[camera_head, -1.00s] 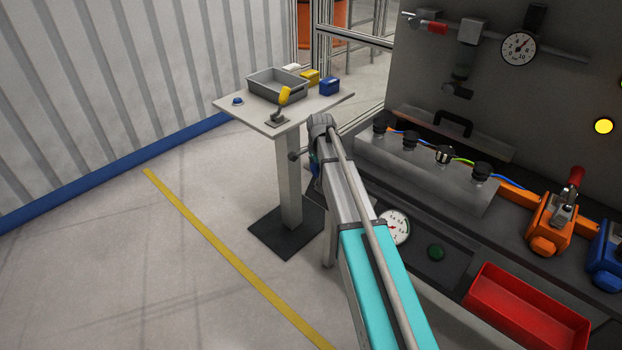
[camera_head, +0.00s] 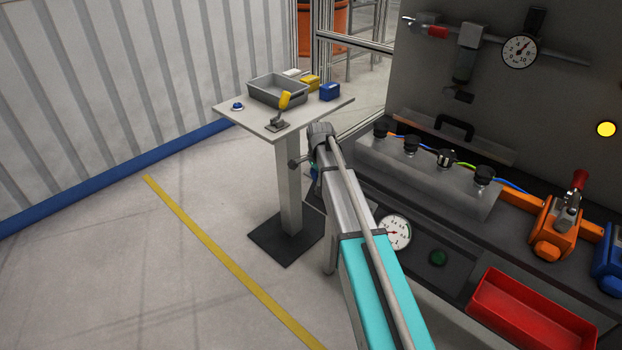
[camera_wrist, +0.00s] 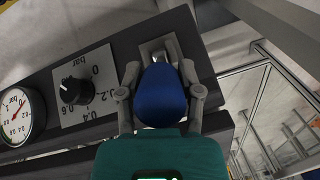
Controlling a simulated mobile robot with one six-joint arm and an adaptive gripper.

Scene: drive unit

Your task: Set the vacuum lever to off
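In the wrist view, a blue lever handle (camera_wrist: 161,96) stands out from a light metal plate (camera_wrist: 152,50) near the end of a dark panel. It appears to be the vacuum lever; I see no label that names it. My gripper (camera_wrist: 160,72) has a finger on each side of the handle. The fingertips look to be against its sides. The handle hides most of the lever's base.
The dark panel also has a black knob (camera_wrist: 76,91) and a bar gauge (camera_wrist: 21,116). A red tray (camera_head: 520,322) sits at right. The floor at left is clear.

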